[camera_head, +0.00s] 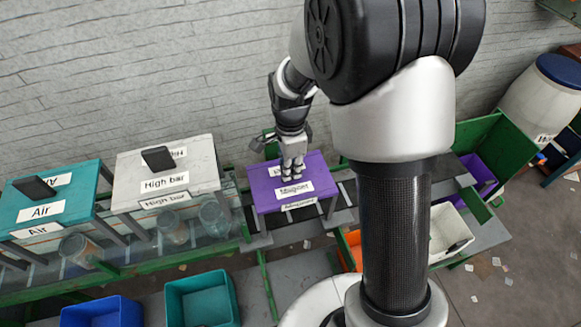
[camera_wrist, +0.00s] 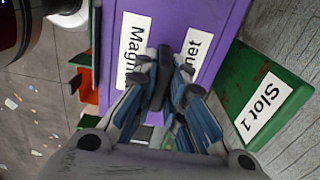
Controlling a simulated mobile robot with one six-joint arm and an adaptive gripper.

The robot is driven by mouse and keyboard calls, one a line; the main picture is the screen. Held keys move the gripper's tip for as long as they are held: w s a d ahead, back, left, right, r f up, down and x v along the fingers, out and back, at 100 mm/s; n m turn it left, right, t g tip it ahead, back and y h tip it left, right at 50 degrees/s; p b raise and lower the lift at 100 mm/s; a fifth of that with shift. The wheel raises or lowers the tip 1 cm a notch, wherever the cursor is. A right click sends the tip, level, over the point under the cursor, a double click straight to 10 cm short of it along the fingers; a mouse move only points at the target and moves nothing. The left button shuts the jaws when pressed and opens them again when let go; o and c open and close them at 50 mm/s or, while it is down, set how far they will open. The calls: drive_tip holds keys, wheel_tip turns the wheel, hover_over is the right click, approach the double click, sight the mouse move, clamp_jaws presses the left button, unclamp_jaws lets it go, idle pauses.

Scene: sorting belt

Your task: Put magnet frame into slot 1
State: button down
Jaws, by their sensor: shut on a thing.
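The magnet frame (camera_head: 262,192) is a purple table-like frame with white "Magnet" labels, in the middle of the head view. My gripper (camera_head: 291,172) is above its top and shut on its dark handle. In the wrist view the fingertips (camera_wrist: 165,78) close on the handle, and the purple top (camera_wrist: 205,18) lies beneath them. Slot 1 (camera_wrist: 233,72) shows there as a green plate with a white "Slot 1" label, just right of the frame. Whether the frame's legs touch anything below is unclear.
A white "High bar" frame (camera_head: 126,168) and a teal "Air" frame (camera_head: 92,182) stand left along the belt, with clear jars (camera_head: 214,218) near them. Blue (camera_head: 100,312) and teal (camera_head: 203,300) bins stand in front. A white barrel (camera_head: 541,98) stands far right.

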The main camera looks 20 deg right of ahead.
drive_tip(key=shift+f, duration=0.1)
drive_tip(key=c, duration=1.7)
unclamp_jaws()
drive_tip(key=shift+o, duration=0.2)
wheel_tip(320, 180, up, 12)
drive_tip(key=p, duration=0.3)
drive_tip(key=s+r+n+t, duration=0.2)
drive_tip(key=s+r+n, duration=0.6)
drive_tip(key=s+r, duration=0.1)
drive_tip(key=s+r+n+t, duration=0.1)
drive_tip(key=s+n+t, duration=0.1)
drive_tip(key=s+n, duration=0.8)
drive_tip(key=shift+s+r+t, duration=0.3)
drive_tip(key=shift+s+r, duration=0.1)
drive_tip(key=shift+s, duration=0.85)
drive_tip(key=shift+f, duration=0.1)
